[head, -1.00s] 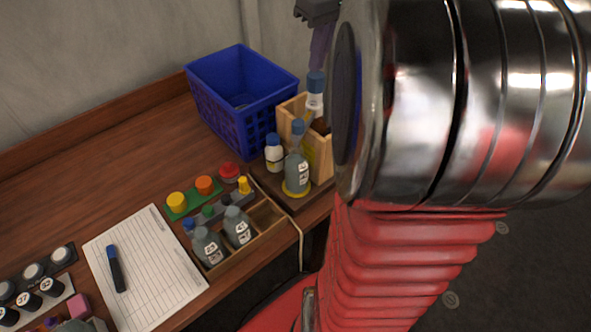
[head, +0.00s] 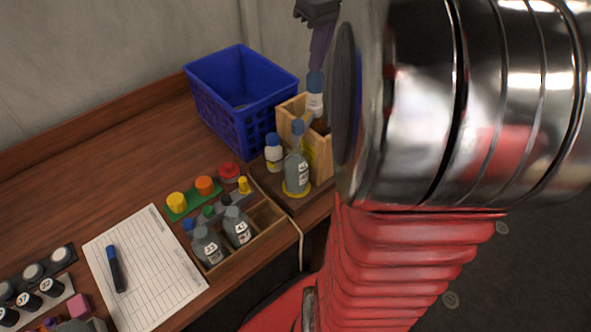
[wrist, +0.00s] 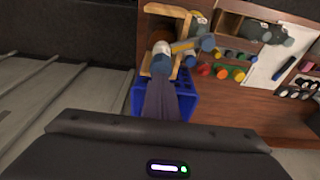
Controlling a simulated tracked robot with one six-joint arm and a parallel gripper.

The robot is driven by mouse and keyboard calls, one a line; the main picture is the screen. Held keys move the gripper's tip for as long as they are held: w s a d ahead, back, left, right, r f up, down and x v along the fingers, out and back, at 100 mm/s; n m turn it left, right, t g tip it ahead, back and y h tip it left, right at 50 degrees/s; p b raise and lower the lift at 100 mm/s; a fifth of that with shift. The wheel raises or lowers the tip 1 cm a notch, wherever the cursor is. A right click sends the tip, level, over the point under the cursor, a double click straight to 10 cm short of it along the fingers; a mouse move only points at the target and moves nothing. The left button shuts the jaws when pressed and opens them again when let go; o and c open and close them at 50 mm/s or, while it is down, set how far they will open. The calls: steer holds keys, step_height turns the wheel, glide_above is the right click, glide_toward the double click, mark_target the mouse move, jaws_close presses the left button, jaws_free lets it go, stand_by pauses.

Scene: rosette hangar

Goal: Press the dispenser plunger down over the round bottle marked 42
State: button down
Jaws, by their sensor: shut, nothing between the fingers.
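The dispenser's plunger (head: 315,82) has a blue top over a white body and stands up at the wooden box (head: 288,112). My gripper (head: 319,66) is shut and empty, its purple fingers pointing down with the tips right at the blue top; I cannot tell if they touch. The wrist view shows the fingers (wrist: 160,82) in line with the plunger (wrist: 162,56). A round grey bottle (head: 297,175) with a blue top stands on a yellow ring beside the box. Its label's number is too small to read surely.
A small white bottle (head: 273,155) stands left of the round bottle. A blue basket (head: 235,120) is close behind. A wooden tray (head: 265,220) with grey bottles, coloured caps and a paper sheet (head: 150,270) lie in front. My arm hides the right side.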

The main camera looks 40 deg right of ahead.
mark_target(316, 75)
steer(key=shift+f, duration=0.1)
steer(key=shift+f, duration=1.4)
steer(key=shift+r, duration=3.65)
steer(key=shift+a, duration=0.15)
